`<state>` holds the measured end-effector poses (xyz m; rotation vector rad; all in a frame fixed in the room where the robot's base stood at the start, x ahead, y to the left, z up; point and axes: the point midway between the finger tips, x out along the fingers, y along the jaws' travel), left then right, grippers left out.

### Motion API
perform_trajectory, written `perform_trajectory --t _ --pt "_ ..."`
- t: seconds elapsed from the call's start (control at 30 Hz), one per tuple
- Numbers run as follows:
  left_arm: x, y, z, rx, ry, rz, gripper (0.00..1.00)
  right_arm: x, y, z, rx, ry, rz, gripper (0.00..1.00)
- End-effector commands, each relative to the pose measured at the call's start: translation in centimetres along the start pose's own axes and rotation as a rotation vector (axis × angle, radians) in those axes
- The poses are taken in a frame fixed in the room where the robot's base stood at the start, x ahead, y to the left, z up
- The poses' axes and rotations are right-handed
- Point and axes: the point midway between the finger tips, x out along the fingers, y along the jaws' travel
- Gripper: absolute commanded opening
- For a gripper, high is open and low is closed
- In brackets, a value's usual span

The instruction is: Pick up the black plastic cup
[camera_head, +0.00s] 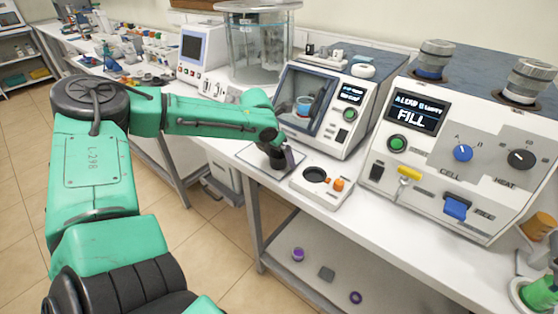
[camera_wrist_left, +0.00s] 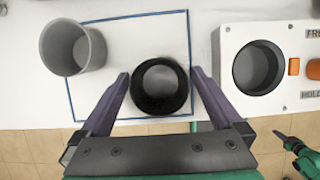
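The black cup (camera_wrist_left: 160,86) stands upright on a white mat with a blue outline (camera_wrist_left: 130,30). My left gripper (camera_wrist_left: 159,76) is open, with one dark purple finger on each side of the cup; small gaps seem to show beside it. What looks like my right gripper (camera_wrist_left: 284,138) shows small at the lower right of the wrist view, over the floor. Its finger state is unclear.
A grey cup (camera_wrist_left: 73,48) stands on the mat's left side. A white block with a round dark well (camera_wrist_left: 258,67) and orange parts is to the right. In the head view, a glass-fronted machine (camera_head: 325,105) stands behind and a large FILL machine (camera_head: 465,160) to the right.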

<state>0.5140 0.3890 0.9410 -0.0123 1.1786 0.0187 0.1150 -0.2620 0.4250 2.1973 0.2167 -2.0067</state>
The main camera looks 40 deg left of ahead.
Motion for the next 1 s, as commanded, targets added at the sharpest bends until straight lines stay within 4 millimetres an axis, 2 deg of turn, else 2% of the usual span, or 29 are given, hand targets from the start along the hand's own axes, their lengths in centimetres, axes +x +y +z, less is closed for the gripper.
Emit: perform_trajectory --t 0.03,0.17,0.2,0.23,0.5,0.67,0.77,1.0 --pt "0.0 0.0 0.0 0.0 0.0 0.0 0.85 0.0 0.0 0.0 0.0 0.0 0.0 0.0" --pt "0.0 0.0 0.0 0.0 0.001 0.0 0.35 0.0 0.0 0.0 0.0 0.0 0.0 0.0" --pt "0.0 0.0 0.0 0.0 0.001 0.0 0.2 0.0 0.0 0.0 0.0 0.0 -0.001 0.0" --pt "0.0 0.0 0.0 0.0 0.001 0.0 0.17 0.0 -0.1 0.0 0.0 0.0 -0.001 0.0" --pt "-0.3 0.0 0.1 0.0 -0.001 0.0 0.17 0.0 -0.4 -0.1 0.001 0.001 -0.005 0.0" --pt "-2.0 0.0 0.9 0.0 -0.004 0.0 0.17 -0.2 -0.4 -0.1 0.0 0.001 -0.006 0.0" --pt "-4.5 0.0 2.0 0.0 -0.007 0.001 0.17 -0.3 -0.4 -0.1 0.0 0.001 -0.006 0.0" --pt "-13.0 0.1 5.5 -0.001 -0.005 0.003 0.17 -0.8 -0.4 -0.1 -0.001 0.001 -0.006 0.0"
